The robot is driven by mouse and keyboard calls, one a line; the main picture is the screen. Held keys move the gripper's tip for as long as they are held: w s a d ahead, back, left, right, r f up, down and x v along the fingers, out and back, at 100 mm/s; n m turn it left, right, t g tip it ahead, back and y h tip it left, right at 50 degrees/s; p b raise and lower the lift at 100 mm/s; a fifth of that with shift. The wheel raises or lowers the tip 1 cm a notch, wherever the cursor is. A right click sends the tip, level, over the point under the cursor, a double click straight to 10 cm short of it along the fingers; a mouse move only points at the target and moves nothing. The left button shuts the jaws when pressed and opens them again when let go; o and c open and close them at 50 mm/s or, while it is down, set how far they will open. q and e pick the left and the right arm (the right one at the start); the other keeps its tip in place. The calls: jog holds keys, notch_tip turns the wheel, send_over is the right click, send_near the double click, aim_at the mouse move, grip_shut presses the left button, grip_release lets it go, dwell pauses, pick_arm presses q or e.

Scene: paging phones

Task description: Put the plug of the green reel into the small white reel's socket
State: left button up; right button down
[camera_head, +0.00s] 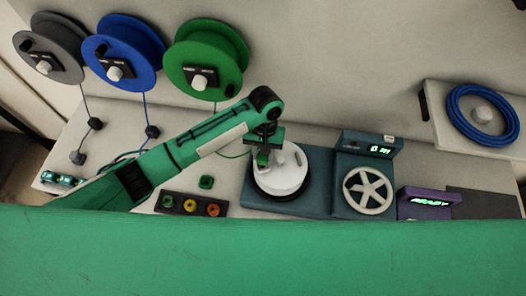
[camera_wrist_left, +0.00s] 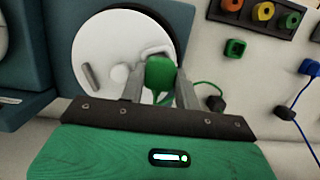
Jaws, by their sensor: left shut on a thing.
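The green reel (camera_head: 228,50) hangs on the back wall. My left gripper (camera_head: 264,158) is shut on a green plug, which shows between its fingers in the left wrist view (camera_wrist_left: 160,74). The small white reel (camera_head: 284,178) lies flat on a dark teal base. It also shows in the left wrist view (camera_wrist_left: 106,50). The plug is over this reel's edge, beside a pale raised outline that looks like the socket (camera_wrist_left: 156,51). I cannot tell whether the plug touches or enters it. The green cord (camera_wrist_left: 204,84) trails from the plug. My right gripper is not in view.
A blue reel (camera_head: 152,48) and grey reel (camera_head: 66,42) hang to the left. A dark block with coloured sockets (camera_head: 166,202) and a loose green piece (camera_head: 206,182) are left of the white reel. A spoked wheel (camera_head: 368,190) and purple display (camera_head: 412,206) are right.

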pick_arm(q)
jog(key=shift+f, duration=1.2)
dwell(0.4)
jog(key=o, duration=0.9)
jog(key=shift+o, duration=0.4)
jog(key=o, duration=0.3)
jog(key=shift+o, duration=0.2)
jog(key=shift+r, duration=4.55)
jog(key=shift+s+f, duration=0.1)
